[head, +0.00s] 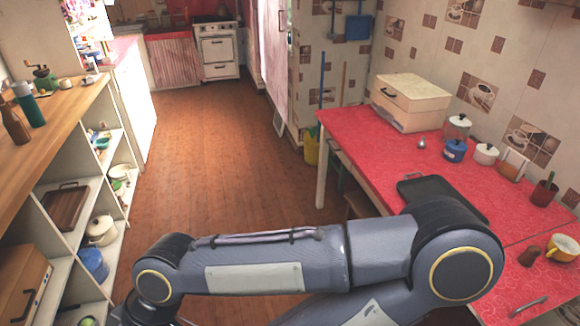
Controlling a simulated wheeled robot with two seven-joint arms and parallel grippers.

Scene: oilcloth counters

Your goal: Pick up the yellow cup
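The yellow cup (561,248) stands on the red-patterned oilcloth table (530,280) at the far right of the head view, close to the picture's edge. Its light opening faces up and it looks upright. A grey arm of mine crosses the bottom of the view, with its large joint to the left of the cup and apart from it in the picture. Neither of my grippers shows, so I see no fingers near the cup.
A small brown object (529,256) stands just left of the cup, and a utensil (528,306) lies in front. Behind are a dark tray (440,190), a brown pot (544,192) and several canisters. A wooden counter with shelves (60,130) lines the left; the floor between is clear.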

